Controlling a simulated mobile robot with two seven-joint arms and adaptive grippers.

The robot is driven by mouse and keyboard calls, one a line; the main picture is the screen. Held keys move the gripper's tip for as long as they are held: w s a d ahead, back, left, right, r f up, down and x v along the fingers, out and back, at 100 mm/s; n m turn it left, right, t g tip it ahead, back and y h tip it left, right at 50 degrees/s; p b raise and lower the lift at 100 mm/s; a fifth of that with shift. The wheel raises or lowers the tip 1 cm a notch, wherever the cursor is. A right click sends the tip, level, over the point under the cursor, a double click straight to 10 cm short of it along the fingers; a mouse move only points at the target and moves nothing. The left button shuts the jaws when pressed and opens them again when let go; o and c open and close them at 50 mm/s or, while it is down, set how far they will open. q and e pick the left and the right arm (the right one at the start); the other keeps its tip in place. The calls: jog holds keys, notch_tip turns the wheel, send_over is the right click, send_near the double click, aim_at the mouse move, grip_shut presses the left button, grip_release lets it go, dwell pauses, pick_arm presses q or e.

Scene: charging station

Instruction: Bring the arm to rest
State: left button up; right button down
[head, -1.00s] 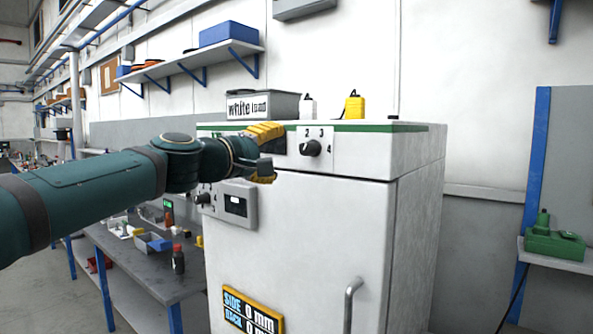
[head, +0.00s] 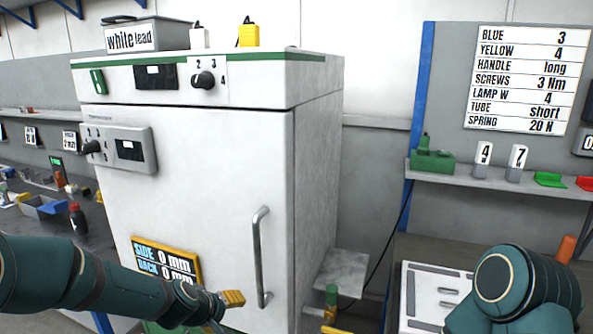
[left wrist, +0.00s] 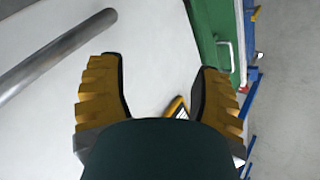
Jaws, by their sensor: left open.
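My left arm comes in low from the left in the head view. Its gripper (head: 228,309) has yellow ribbed fingers and hangs in front of the lower white cabinet door, left of the door handle (head: 259,258). The left wrist view shows the left gripper (left wrist: 160,90) with its two fingers wide apart and nothing between them. The grey bar of the handle (left wrist: 62,52) lies beyond the left finger there, apart from it. A dark teal part of my right arm (head: 512,290) shows at the lower right of the head view; its gripper cannot be made out.
The white cabinet (head: 200,200) fills the middle, with a grey box (head: 148,36) and a yellow bottle (head: 249,33) on top. A bench (head: 85,228) with small parts stands left. A shelf (head: 500,181) and a sign (head: 522,78) are at the right.

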pick_arm(q)
jog(key=s+d+f+m+g, duration=0.2)
jog(key=s+d+f+g, duration=0.1)
jog(key=s+f, duration=0.7)
jog(key=s+d+f+m+g, duration=0.3)
jog(key=s+f, duration=0.7)
jog(key=s, duration=0.4)
jog(key=shift+s+d+f+m+h, duration=0.3)
jog(key=shift+d+f+h, duration=0.1)
jog(key=shift+d, duration=0.15)
